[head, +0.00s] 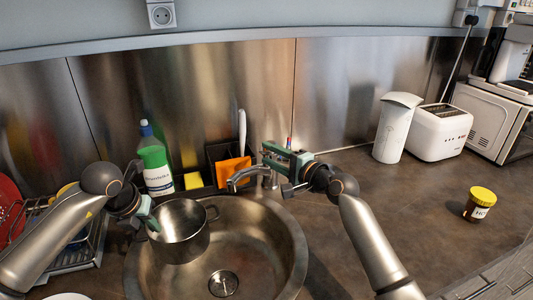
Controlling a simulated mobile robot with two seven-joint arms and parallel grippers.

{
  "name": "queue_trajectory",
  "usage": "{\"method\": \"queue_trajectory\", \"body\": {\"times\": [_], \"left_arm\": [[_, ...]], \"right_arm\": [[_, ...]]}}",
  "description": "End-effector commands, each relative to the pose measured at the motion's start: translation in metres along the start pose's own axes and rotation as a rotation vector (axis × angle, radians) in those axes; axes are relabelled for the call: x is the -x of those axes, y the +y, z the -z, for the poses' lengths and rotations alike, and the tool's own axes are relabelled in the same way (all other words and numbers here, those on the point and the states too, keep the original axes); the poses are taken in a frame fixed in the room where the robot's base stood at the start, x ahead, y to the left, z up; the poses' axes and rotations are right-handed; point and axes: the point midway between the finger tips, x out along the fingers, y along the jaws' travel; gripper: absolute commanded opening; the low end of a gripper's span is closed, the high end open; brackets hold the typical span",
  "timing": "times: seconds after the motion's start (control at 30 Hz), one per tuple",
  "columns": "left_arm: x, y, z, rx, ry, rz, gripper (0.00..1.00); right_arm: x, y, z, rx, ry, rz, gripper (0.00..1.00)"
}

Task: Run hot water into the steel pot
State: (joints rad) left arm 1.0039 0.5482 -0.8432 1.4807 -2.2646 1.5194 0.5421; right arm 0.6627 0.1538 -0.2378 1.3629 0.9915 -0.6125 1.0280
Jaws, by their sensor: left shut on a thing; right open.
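The steel pot (181,236) is upright at the left side of the round sink, its inside facing up and looking empty. My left gripper (148,218) is shut on the pot at its left rim. The faucet (246,173) stands behind the sink, and its spout points left, with the tip to the right of the pot's opening. No water stream shows. My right gripper (277,158) is open at the faucet's top, close to its body. It partly hides the faucet, and I cannot tell whether it touches.
The round sink (296,250) has a drain (223,283). Behind it stand a green bottle (155,165), a yellow sponge (193,181) and an orange cloth (234,171). A dish rack (82,258) is left. A white canister (393,130), toaster (439,132) and yellow-lidded jar (480,204) stand right.

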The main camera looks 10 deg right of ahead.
Motion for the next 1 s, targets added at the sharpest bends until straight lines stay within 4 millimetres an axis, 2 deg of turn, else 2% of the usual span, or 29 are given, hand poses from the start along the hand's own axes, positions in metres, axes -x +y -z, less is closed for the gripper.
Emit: {"method": "queue_trajectory", "body": {"times": [0.2, 0.57, 0.9, 1.0], "left_arm": [[0.001, -0.001, -0.001, 0.001, -0.004, 0.002, 0.0], [0.001, -0.001, -0.001, 0.0, -0.004, 0.002, 0.0], [0.001, -0.001, -0.001, 0.001, -0.004, 0.002, 0.0], [0.001, -0.001, -0.001, 0.001, -0.004, 0.002, 0.0]], "right_arm": [[-0.015, 0.0, 0.0, 0.001, 0.001, 0.0, 0.41], [-0.018, 0.0, 0.0, 0.001, 0.001, 0.0, 0.4], [-0.017, 0.0, 0.0, 0.001, 0.001, 0.0, 0.02], [-0.017, 0.0, 0.0, 0.001, 0.001, 0.001, 0.0]]}}
